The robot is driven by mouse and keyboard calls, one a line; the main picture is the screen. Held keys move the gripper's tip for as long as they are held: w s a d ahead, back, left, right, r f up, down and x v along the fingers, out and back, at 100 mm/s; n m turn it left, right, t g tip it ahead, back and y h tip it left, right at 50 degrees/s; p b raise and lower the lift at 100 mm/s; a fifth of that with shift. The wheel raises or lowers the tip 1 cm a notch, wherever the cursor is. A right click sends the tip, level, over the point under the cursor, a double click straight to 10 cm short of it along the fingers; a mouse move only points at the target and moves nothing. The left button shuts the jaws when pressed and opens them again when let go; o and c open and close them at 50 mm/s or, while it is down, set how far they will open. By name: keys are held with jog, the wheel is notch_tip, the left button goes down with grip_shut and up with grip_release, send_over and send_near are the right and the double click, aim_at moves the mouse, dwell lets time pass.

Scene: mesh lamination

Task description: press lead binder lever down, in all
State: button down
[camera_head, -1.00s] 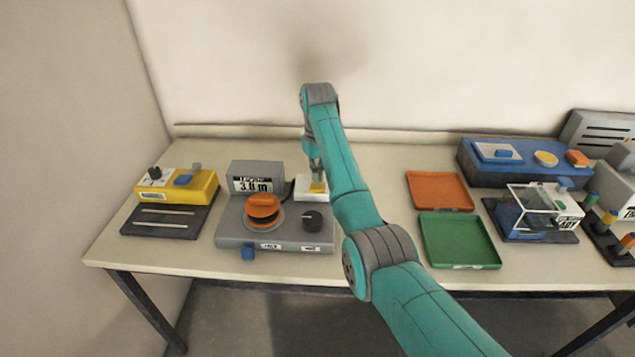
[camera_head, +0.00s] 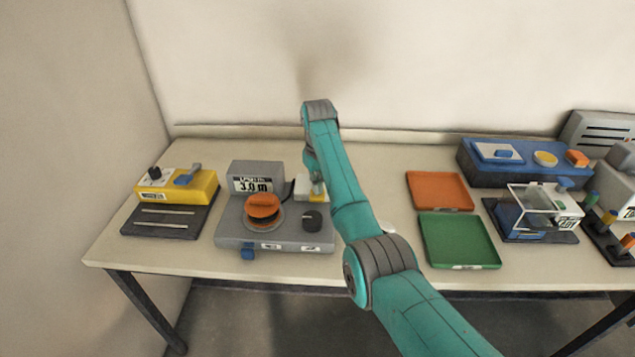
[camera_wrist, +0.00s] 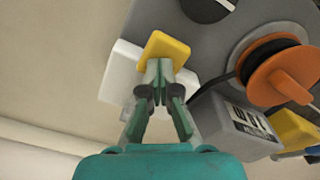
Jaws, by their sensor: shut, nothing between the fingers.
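A small white block with a yellow lever tab (camera_head: 316,198) stands behind the grey unit's right side; I take this tab for the binder lever. In the wrist view the yellow tab (camera_wrist: 165,47) juts from the white block (camera_wrist: 122,72). My gripper (camera_wrist: 160,70) is shut and empty, with its fingertips over the tab's near edge. They look in contact, but I cannot tell how hard they press or how far down the tab is. In the head view my gripper (camera_head: 317,187) is partly hidden by my wrist.
The grey unit (camera_head: 230,232) carries an orange spool (camera_head: 263,207), a black knob (camera_head: 312,220) and a display. A yellow device (camera_head: 205,188) stands left. Orange (camera_head: 440,188) and green (camera_head: 458,240) trays lie right of my arm, beside blue machines (camera_head: 475,165).

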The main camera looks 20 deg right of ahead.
jog(key=shift+f, duration=0.75)
notch_tip(320, 180, up, 10)
jog(key=shift+f, duration=0.15)
dwell(0.7)
dwell(0.6)
